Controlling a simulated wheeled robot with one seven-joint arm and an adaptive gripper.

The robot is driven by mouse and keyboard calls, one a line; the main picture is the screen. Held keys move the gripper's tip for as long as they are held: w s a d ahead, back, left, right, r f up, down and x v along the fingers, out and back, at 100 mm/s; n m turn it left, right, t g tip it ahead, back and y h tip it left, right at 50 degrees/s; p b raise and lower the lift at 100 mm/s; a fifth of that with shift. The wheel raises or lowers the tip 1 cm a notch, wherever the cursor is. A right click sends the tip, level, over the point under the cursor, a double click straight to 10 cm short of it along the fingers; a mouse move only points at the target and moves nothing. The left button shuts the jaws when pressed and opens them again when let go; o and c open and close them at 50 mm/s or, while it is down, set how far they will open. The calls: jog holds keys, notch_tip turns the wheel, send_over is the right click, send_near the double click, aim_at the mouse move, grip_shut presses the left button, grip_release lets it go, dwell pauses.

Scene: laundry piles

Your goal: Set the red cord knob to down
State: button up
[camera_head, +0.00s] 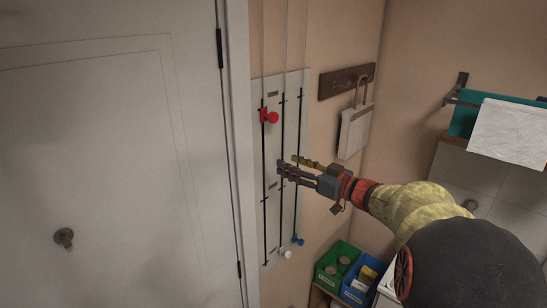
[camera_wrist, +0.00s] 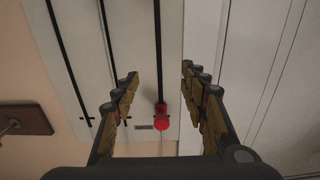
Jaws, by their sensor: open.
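The red cord knob (camera_head: 271,117) sits high on the leftmost black track of a pale wall panel (camera_head: 273,191), near the track's top mark. A white knob (camera_head: 285,253) and a blue knob (camera_head: 298,239) sit at the low ends of the other two tracks. My gripper (camera_head: 287,167) is open and empty in front of the panel, lower and to the right of the red knob. In the wrist view the red knob (camera_wrist: 161,118) shows between the two open fingers (camera_wrist: 165,98), beyond them and apart from them.
A grey door (camera_head: 110,170) with a round handle stands left of the panel. A wooden hook board (camera_head: 346,80) with a hanging clipboard-like item is to the right. Green (camera_head: 322,268) and blue (camera_head: 347,293) bins sit below.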

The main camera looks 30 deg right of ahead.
jog(key=x, duration=0.7)
jog(key=shift+w+f, duration=0.1)
jog(key=shift+w, duration=0.25)
jog(key=c, duration=0.3)
jog(key=c, duration=0.8)
grip_shut()
jog(key=shift+o, duration=0.7)
grip_release()
jog(key=o, duration=1)
jog(key=shift+c, duration=0.2)
jog(key=shift+s, duration=0.15)
